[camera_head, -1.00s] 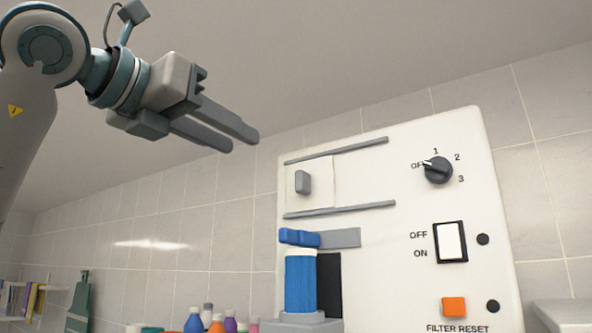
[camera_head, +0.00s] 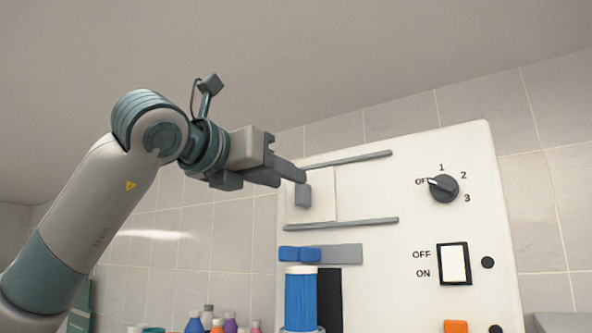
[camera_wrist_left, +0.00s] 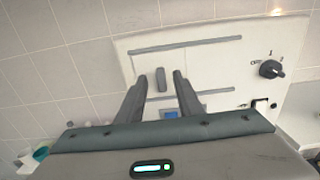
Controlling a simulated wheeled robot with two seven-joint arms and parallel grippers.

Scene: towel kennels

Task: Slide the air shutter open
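The air shutter is a pale square plate (camera_head: 322,196) between two grey rails on the white panel, at the left end of the rails. Its small grey handle (camera_head: 303,196) stands out from the plate. My left gripper (camera_head: 301,177) is just above and left of the handle in the head view, partly covering the plate's upper left. In the left wrist view the two fingers (camera_wrist_left: 157,80) are spread apart, with the handle (camera_wrist_left: 161,79) showing in the gap near their tips. Nothing shows held between them. My right gripper is not in view.
The upper rail (camera_head: 345,159) and lower rail (camera_head: 342,224) run right past the shutter. A rotary knob (camera_head: 444,188) and a rocker switch (camera_head: 454,264) are further right. A blue cylinder (camera_head: 300,299) stands below, with a blue latch (camera_head: 299,253) above it. Bottles (camera_head: 230,325) stand at lower left.

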